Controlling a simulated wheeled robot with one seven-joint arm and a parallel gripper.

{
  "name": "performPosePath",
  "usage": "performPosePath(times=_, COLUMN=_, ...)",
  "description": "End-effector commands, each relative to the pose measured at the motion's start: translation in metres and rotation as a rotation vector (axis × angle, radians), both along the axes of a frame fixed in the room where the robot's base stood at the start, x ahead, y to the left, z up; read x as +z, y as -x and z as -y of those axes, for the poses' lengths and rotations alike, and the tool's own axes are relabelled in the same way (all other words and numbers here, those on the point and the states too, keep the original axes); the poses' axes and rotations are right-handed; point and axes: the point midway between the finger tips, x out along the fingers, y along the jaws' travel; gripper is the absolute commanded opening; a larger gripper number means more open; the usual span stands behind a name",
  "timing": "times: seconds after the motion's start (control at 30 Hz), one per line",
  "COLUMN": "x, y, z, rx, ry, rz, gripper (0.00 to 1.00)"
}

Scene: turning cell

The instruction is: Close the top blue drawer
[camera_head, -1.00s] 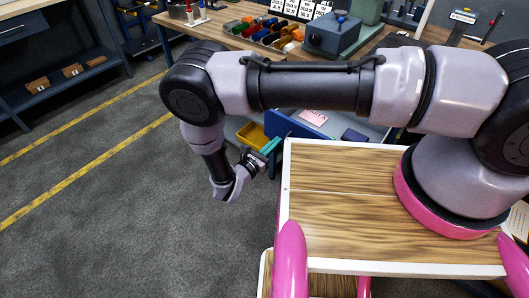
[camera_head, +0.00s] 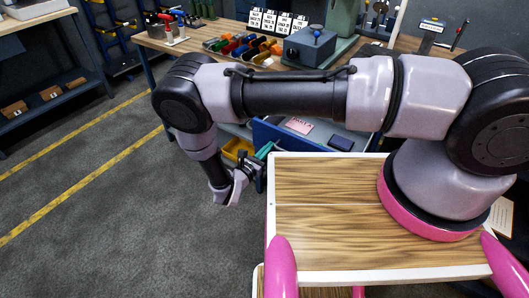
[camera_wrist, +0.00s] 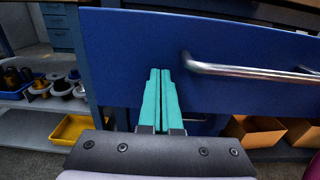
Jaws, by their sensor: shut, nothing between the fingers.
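The top blue drawer (camera_head: 262,133) stands open under the workbench in the head view, with a pink card (camera_head: 299,126) and a dark blue item (camera_head: 340,143) inside. In the wrist view its blue front (camera_wrist: 240,55) fills the upper right, with a silver bar handle (camera_wrist: 240,70) across it. My gripper (camera_wrist: 160,72) has teal fingers pressed together, empty, pointing at the drawer front left of the handle. I cannot tell whether the fingertips touch it. In the head view my gripper (camera_head: 264,150) is low beside the drawer, partly hidden by my tray.
A yellow bin (camera_head: 237,148) sits below, left of the drawer; it also shows in the wrist view (camera_wrist: 72,128). The workbench top (camera_head: 215,30) carries colored bins and a grey machine part (camera_head: 312,48). Orange-brown boxes (camera_wrist: 255,130) lie under the drawer. The floor at left is clear.

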Motion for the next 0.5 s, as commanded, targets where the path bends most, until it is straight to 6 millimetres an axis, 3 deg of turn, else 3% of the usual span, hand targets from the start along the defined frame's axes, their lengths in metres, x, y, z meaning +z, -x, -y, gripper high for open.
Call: performPosePath(times=0.5, x=0.0, y=-0.112, z=0.076, rx=-0.003, ry=0.004, rz=0.002, gripper=0.0)
